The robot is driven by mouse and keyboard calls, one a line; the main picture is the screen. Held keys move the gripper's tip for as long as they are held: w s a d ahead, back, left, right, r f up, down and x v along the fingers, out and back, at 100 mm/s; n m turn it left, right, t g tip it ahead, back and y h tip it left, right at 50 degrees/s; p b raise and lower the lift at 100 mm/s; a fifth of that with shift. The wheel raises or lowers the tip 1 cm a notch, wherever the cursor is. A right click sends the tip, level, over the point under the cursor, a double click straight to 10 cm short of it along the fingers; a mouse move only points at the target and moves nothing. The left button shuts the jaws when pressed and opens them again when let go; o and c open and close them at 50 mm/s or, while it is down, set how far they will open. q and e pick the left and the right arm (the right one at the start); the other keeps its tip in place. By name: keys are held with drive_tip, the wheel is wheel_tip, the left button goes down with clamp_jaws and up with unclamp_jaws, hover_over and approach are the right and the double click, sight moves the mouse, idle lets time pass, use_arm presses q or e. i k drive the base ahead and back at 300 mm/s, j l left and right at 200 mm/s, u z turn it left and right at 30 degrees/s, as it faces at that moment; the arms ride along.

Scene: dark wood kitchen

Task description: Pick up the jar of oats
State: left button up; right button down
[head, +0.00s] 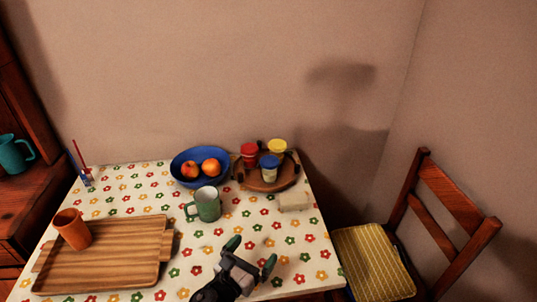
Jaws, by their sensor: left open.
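Several jars stand on a round brown wooden tray (284,183) at the back right of the table: a red-lidded jar (249,158), a yellow-lidded jar (278,146) and, in front, a pale jar with a blue lid (269,174). The labels are too small to read, so I cannot tell which one holds oats. My left gripper (251,254) is open and empty above the table's front right part, in front of the tray and apart from the jars. My right gripper is not in view.
A green mug (207,204) stands between my left gripper and a blue bowl (184,179) of fruit. A small pale block (294,201) lies right of the mug. A wooden tray (100,270) and an orange cup (72,229) are at left. A chair (450,200) stands at right.

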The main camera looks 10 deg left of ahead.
sight(270, 163)
drive_tip(key=i+j, duration=0.2)
drive_tip(key=i, duration=0.2)
drive_tip(key=i+j, duration=0.2)
drive_tip(key=i, duration=0.25)
